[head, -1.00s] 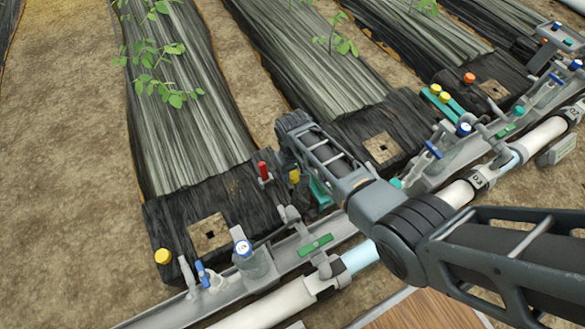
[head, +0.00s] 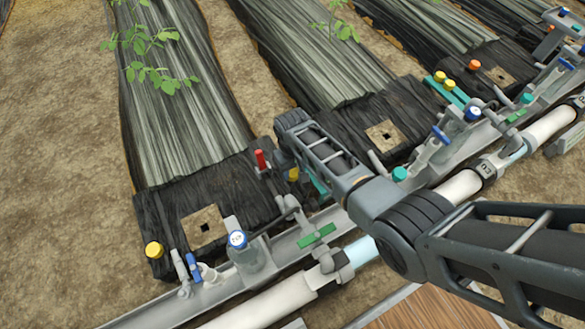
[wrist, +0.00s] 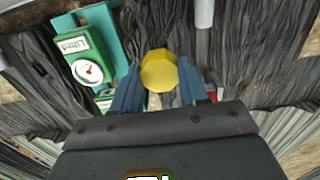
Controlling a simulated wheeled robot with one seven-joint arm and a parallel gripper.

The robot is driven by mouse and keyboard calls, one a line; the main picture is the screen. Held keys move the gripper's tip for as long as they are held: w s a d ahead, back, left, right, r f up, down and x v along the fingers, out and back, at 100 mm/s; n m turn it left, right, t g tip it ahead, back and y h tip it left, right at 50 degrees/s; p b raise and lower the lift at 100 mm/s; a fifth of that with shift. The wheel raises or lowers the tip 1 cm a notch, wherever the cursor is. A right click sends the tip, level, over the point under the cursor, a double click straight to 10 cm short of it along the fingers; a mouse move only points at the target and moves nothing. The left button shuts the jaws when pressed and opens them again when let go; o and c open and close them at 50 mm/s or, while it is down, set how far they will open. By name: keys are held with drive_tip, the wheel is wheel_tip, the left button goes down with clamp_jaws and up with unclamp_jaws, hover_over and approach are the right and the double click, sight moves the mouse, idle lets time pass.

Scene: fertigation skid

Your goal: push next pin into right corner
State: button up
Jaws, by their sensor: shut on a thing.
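My gripper (wrist: 158,80) is shut on a yellow pin (wrist: 159,71). Its faceted head sits between the two blue-grey fingers in the wrist view. In the head view a small yellow part of this pin (head: 293,174) shows beside my wrist, over the right side of the near black mat (head: 165,207). The fingers and the pin's tip are hidden there, so I cannot tell whether it touches the mat. Another yellow pin (head: 154,250) stands at that mat's left front corner.
A red-handled valve (head: 262,160) stands close left of my gripper. A green box with a dial (wrist: 86,62) is left of the fingers in the wrist view.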

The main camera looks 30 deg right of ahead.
drive_tip(key=shift+f+b, duration=1)
drive_tip(key=shift+f, duration=0.35)
drive_tip(key=shift+f+b, duration=0.45)
drive_tip(key=shift+f, duration=0.5)
drive_tip(key=shift+f, duration=0.4)
drive_tip(key=shift+f, duration=0.1)
drive_tip(key=o, duration=1.1)
wheel_tip(320, 180, up, 8)
drive_tip(key=p, duration=0.8)
